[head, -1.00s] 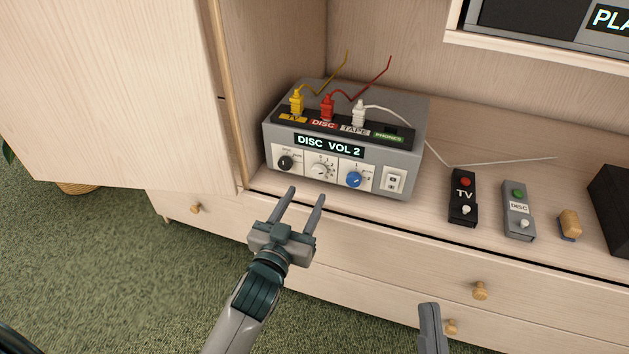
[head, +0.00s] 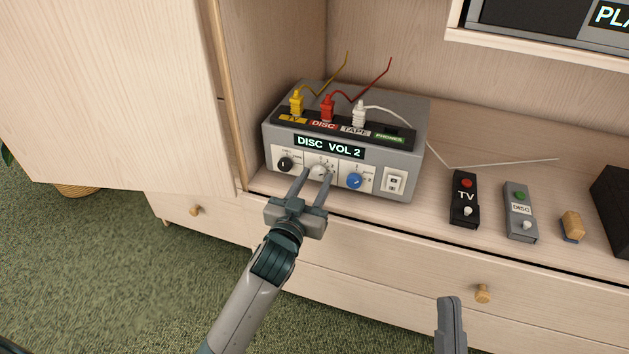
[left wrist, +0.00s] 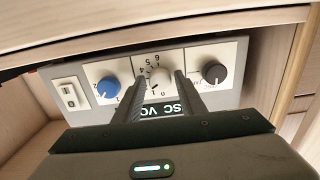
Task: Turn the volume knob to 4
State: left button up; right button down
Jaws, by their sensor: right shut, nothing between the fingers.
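The grey amplifier box (head: 415,150) stands on the cabinet shelf, and its display (head: 330,147) reads "DISC VOL 2". The silver volume knob (head: 320,171) is the middle one on the front panel, with a numbered dial. It also shows upside down in the left wrist view (left wrist: 160,77). My left gripper (head: 315,180) is open, its fingers on either side of this knob, with gaps seeming to show beside it. Contact cannot be told. My right gripper (head: 449,312) shows only partly at the bottom edge, shut and empty, away from the box.
A black knob (head: 285,164) and a blue knob (head: 354,181) flank the volume knob closely. A white switch (head: 394,184) is at the panel's right. TV (head: 464,198) and DISC (head: 520,212) remotes lie to the right. A cabinet door (head: 110,90) stands open at left.

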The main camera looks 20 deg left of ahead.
pick_arm(q)
jog(key=c, duration=0.6)
pick_arm(e)
jog(key=shift+a+f, duration=0.1)
